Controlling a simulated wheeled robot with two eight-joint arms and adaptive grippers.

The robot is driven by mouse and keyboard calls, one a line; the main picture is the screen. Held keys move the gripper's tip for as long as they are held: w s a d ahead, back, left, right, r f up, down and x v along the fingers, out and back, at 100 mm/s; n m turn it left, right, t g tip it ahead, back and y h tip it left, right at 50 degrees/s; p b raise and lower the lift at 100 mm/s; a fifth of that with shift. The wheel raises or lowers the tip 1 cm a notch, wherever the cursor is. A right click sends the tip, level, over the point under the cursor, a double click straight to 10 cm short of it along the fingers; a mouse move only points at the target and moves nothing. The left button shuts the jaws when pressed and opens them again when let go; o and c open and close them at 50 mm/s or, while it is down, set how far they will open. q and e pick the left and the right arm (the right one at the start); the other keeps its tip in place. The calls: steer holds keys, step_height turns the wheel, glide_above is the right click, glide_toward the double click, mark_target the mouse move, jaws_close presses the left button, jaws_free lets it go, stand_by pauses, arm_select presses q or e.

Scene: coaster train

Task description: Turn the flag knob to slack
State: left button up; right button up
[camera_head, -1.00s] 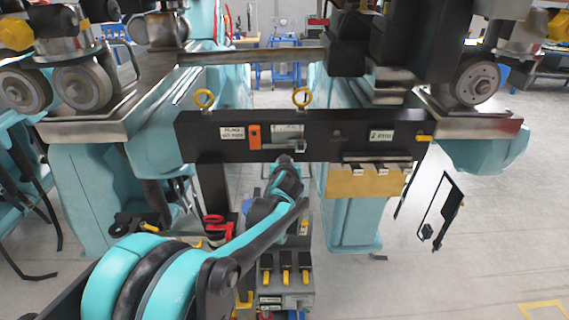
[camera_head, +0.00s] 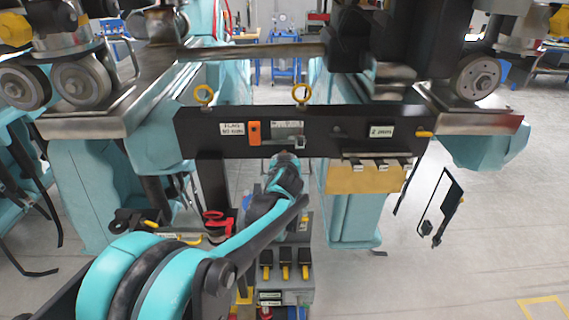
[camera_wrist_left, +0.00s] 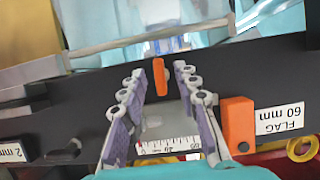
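The black panel (camera_head: 355,148) spans the gap between two teal machine sides. An orange block (camera_head: 254,133) sits beside its left label and shows next to the "FLAG 60 mm" label in the left wrist view (camera_wrist_left: 238,125). A smaller upright orange piece (camera_wrist_left: 160,75), which looks like a knob, stands between my left fingertips, with gaps on both sides. My left gripper (camera_wrist_left: 160,72) is open, its fingers reaching over a plate with a printed scale (camera_wrist_left: 168,148). In the head view the gripper is mostly hidden by my wrist. My right gripper is not in view.
Yellow rings (camera_head: 203,94) stand on the panel's top edge. A tan block (camera_head: 367,178) hangs under its right part. A rack with black and yellow handles (camera_head: 286,270) is below, and a red item (camera_head: 216,222) lies left of my arm. Open floor is at right.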

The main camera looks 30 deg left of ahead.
arm_select(q)
steer(key=v, duration=1.1)
steer(key=shift+s+d, duration=0.2)
steer(key=shift+s, duration=0.15)
